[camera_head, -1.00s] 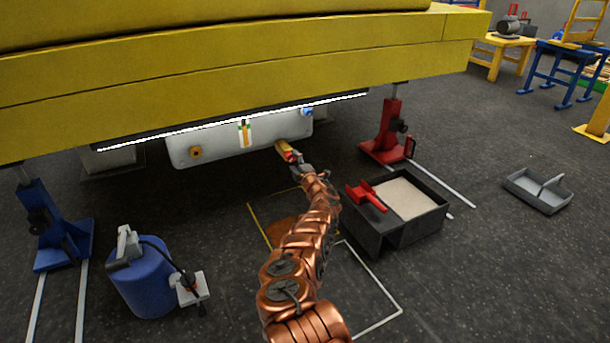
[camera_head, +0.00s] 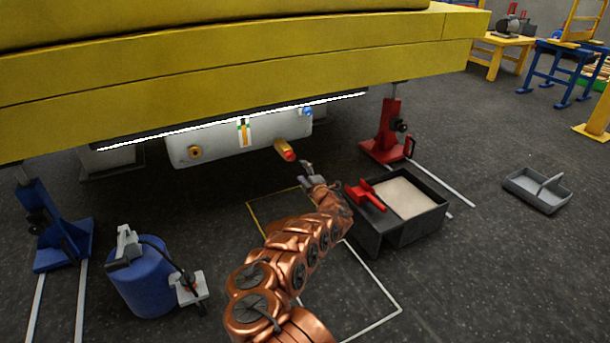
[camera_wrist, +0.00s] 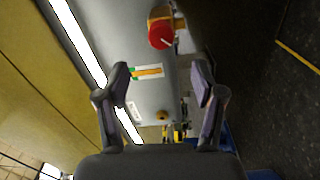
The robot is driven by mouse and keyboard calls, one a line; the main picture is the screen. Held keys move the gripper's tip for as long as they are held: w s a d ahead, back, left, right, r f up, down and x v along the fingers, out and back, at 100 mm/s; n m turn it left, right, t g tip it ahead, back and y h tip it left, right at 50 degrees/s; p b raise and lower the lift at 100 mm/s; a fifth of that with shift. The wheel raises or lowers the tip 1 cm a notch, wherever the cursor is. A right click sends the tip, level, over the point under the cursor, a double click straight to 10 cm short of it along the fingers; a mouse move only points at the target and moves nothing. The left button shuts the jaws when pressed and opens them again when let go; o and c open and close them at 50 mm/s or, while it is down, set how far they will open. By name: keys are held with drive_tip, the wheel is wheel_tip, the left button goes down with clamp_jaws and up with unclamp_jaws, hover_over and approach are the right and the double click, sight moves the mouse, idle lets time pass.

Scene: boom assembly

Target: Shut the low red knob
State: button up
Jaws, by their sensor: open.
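The red knob (camera_head: 289,155) sits on the end of a brass fitting (camera_head: 281,147) low on the right part of the grey tank (camera_head: 220,143), under the yellow boom. In the wrist view the red knob (camera_wrist: 160,34) shows near the top, with a white line on its face, beyond my fingertips. My gripper (camera_head: 308,174) is just below and right of the knob, apart from it. In the wrist view my gripper (camera_wrist: 160,80) has its two fingers wide apart with nothing between them.
The yellow boom (camera_head: 230,75) hangs low over the tank. A black sand bin (camera_head: 412,232) with a red scoop (camera_head: 366,195) stands right of my arm. A red stand (camera_head: 388,135) is behind it. A blue canister (camera_head: 148,280) stands at left.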

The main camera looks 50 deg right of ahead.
drive_tip(key=shift+s+a+f, duration=0.15)
drive_tip(key=shift+s+a, duration=0.15)
drive_tip(key=shift+s, duration=0.25)
